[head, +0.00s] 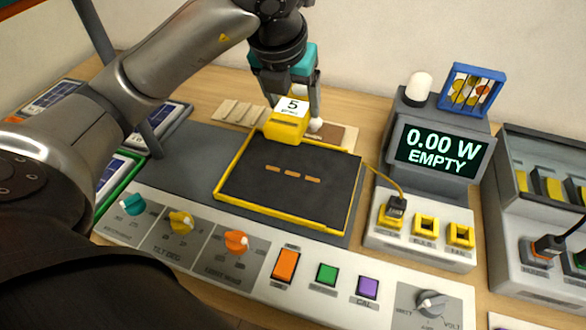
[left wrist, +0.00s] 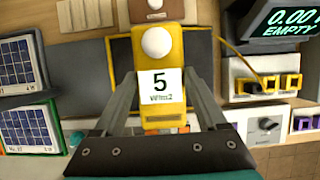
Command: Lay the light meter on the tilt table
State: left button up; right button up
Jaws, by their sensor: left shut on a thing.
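The light meter (head: 286,127) is a yellow block with a white label reading 5 and a white dome; it also shows in the left wrist view (left wrist: 158,105). My left gripper (head: 290,112) is shut on it, one finger on each side. The tilt table (head: 250,188) is a dark plate in a yellow frame, with three orange dashes. In the head view the meter overlaps the table's far edge; whether it touches cannot be told. My right gripper is in neither view.
A control panel (head: 198,262) with knobs and buttons runs along the front. A display (head: 440,148) reading 0.00 W EMPTY stands right of the table, above a socket box (head: 420,243) with a yellow cable. Solar panels (head: 160,122) lie left. The table's plate is bare.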

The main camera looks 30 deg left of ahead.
aim_at(284, 138)
pick_arm(q)
notch_tip(284, 138, down, 11)
jog(key=shift+b, duration=0.9)
jog(key=shift+f+b, duration=0.35)
jog(key=shift+f, duration=1.7)
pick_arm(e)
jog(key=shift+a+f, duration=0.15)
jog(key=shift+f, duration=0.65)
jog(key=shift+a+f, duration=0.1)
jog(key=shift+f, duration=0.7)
pick_arm(q)
jog(key=shift+f, duration=0.15)
jog(key=o, duration=1.4)
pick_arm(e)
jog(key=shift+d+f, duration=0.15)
pick_arm(q)
jog(key=shift+o, duration=0.2)
jog(key=shift+r, duration=0.45)
jog(key=p+v, duration=0.2)
jog(key=v, duration=0.9)
jog(key=shift+s+d+r, duration=0.1)
jog(key=shift+s+r, duration=0.1)
jog(key=shift+s, duration=0.1)
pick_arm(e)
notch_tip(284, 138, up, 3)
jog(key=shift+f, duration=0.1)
